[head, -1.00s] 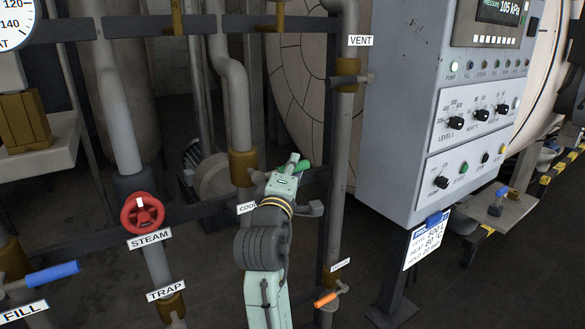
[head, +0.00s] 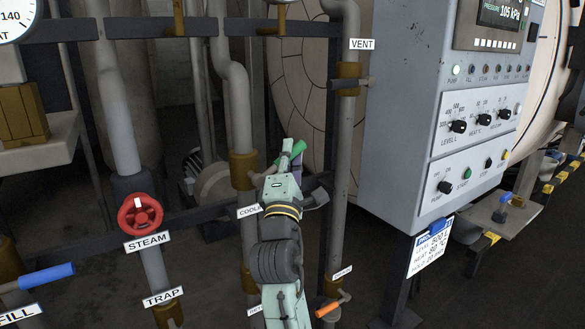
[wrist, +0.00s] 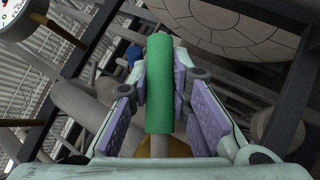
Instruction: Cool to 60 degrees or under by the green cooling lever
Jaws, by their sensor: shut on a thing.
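The green cooling lever (head: 291,154) shows just beyond my gripper (head: 287,165) in the head view, by the partly hidden COOL label (head: 249,211). In the wrist view the green lever grip (wrist: 159,85) runs upright between the purple pads of my gripper (wrist: 160,90). My gripper is shut on it. The lever's valve body is mostly hidden behind my arm.
The red STEAM handwheel (head: 140,215), blue FILL lever (head: 46,276) and orange lever (head: 327,309) surround the arm. The VENT pipe (head: 342,190) stands close to its right. The control panel (head: 405,120) is further right.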

